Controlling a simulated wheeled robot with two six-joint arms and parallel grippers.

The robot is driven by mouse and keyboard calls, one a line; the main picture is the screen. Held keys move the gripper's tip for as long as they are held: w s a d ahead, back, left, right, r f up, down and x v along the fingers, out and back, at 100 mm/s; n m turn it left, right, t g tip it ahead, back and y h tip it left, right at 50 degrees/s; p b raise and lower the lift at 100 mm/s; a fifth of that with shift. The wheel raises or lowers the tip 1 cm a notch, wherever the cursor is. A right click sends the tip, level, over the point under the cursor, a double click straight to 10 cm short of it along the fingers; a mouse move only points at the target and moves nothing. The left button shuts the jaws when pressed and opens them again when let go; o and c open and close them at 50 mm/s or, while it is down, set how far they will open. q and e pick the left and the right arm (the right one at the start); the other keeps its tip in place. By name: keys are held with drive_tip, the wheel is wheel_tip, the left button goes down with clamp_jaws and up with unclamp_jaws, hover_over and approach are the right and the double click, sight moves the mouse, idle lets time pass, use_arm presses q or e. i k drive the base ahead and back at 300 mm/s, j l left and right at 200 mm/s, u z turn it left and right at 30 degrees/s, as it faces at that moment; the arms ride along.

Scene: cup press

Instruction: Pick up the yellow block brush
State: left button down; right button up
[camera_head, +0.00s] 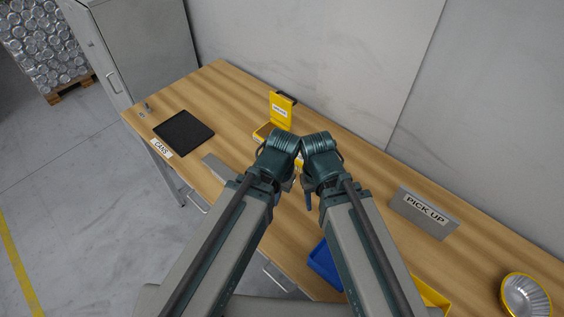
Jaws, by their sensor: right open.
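I cannot make out a yellow block brush for certain. A yellow upright piece (280,112) with a black handle and a white label stands on the wooden table beyond my arms. Its yellow lower part is partly hidden behind my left wrist. My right gripper (308,198) points down over the middle of the table, open, with nothing seen between its fingers. My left gripper (287,184) is close beside it, mostly hidden by its own wrist, so its jaws cannot be read.
A black mat (184,132) lies at the table's left beside a "CANS" label (161,148). A grey "PICK UP" sign (424,212) stands at right. A blue bin (324,266), a yellow bin (432,296) and a yellow-rimmed round bowl (527,296) are nearer. Wall behind.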

sight(298, 161)
drive_tip(key=i+j, duration=0.15)
drive_tip(key=j, duration=0.25)
drive_tip(key=i+j, duration=0.1)
drive_tip(key=j, duration=0.25)
drive_tip(key=i+j, duration=0.15)
drive_tip(key=j, duration=0.25)
drive_tip(key=i+j, duration=0.15)
drive_tip(key=j, duration=0.2)
drive_tip(key=j+z, duration=0.25)
drive_tip(key=i+j+z, duration=0.1)
drive_tip(key=z, duration=1.45)
